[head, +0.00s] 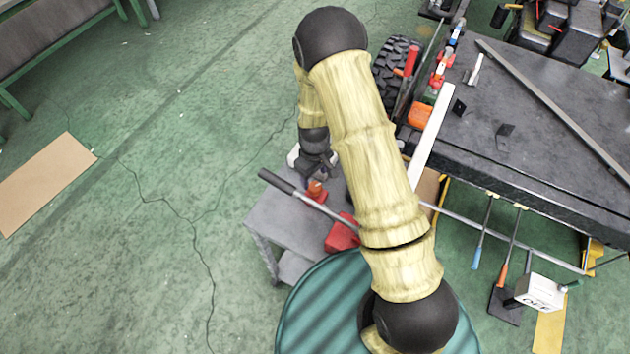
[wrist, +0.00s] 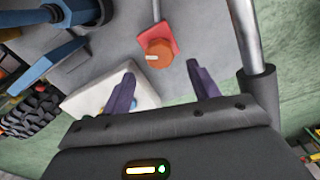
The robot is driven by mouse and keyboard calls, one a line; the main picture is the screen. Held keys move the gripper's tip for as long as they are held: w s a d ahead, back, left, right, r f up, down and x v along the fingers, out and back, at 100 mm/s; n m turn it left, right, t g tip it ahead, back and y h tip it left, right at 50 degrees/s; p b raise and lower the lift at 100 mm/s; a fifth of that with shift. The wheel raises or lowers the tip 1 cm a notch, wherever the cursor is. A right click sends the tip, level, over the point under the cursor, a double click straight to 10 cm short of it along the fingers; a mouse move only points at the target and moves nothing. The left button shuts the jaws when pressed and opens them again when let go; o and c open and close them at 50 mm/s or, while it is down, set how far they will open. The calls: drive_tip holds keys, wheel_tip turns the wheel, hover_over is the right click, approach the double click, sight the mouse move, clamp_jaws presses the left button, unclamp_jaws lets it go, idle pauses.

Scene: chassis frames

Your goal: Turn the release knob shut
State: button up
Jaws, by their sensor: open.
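The release knob (wrist: 156,48) is a round orange knob with a short pale mark on its face, lying roughly crosswise in the wrist view. It sits on a red plate (wrist: 171,36). In the head view the orange knob (head: 315,191) shows just below my gripper (head: 318,168), on a grey cart. In the wrist view my gripper (wrist: 163,88) is open, with two purple fingers apart and nothing between them. The knob lies beyond the fingertips, roughly between their lines, and looks apart from them. My arm hides part of the cart in the head view.
A bar with a dark grip (wrist: 257,88) rises close to the right finger; it also shows in the head view (head: 279,182). A white block (wrist: 88,95) lies by the left finger. A red body (head: 342,234) stands on the cart (head: 268,222). Open floor lies left.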

sight(315, 186)
drive_tip(key=shift+s+f+p, duration=0.1)
drive_tip(key=shift+f+p, duration=0.5)
drive_tip(key=shift+f, duration=2)
drive_tip(key=c, duration=1)
